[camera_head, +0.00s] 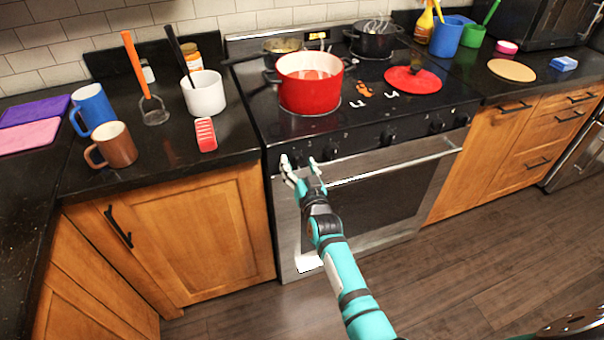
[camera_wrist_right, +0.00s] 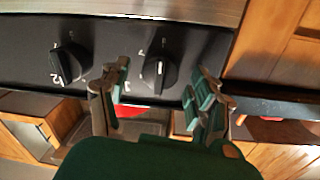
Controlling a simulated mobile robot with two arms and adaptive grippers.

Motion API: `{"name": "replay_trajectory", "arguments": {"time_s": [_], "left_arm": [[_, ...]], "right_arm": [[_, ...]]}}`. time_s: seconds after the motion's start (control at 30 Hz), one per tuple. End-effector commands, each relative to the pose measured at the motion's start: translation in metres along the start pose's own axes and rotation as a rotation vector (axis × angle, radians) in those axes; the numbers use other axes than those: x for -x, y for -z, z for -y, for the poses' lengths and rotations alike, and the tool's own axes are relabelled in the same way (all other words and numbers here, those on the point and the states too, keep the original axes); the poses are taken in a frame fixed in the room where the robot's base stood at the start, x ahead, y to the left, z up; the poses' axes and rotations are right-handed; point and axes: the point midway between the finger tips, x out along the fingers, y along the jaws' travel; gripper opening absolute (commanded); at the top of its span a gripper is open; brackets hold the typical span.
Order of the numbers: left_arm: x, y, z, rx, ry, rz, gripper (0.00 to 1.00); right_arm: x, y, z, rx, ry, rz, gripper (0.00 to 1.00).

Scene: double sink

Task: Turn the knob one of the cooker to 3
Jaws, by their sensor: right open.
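The cooker (camera_head: 365,215) has a black control panel with several black knobs along its front. My right gripper (camera_head: 299,166) is open at the panel's left end, in front of knob one (camera_head: 297,159). In the right wrist view, knob one (camera_wrist_right: 160,73) shows between the two spread fingers (camera_wrist_right: 160,88), a little beyond their tips. Its grip bar stands nearly upright in that picture, with a light mark on it. I see no contact with the fingers. Knob two (camera_wrist_right: 67,63) is to its left there, with a "2" beside it. My left gripper is not in view.
The oven door handle (camera_head: 395,160) runs just below the panel, right of my gripper. A red pot (camera_head: 310,88) stands on the hob above. A red grater-like object (camera_head: 206,135) and a white cup (camera_head: 204,95) are on the left counter.

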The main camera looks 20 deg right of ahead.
Motion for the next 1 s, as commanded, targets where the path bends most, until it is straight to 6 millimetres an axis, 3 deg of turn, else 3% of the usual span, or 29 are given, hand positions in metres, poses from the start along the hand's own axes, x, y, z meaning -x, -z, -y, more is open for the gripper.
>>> {"name": "replay_trajectory", "arguments": {"time_s": [0.17,0.4,0.6,1.0], "left_arm": [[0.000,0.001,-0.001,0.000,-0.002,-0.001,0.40],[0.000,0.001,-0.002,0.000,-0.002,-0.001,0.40],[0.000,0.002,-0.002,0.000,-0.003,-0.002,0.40],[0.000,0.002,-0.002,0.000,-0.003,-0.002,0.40]], "right_arm": [[0.025,-0.002,0.000,0.000,0.000,0.003,0.63],[0.078,-0.002,0.000,-0.001,-0.001,0.005,0.63],[0.108,-0.002,0.000,-0.001,0.000,0.005,0.63],[0.118,-0.001,0.000,-0.001,0.000,0.003,0.63]]}}
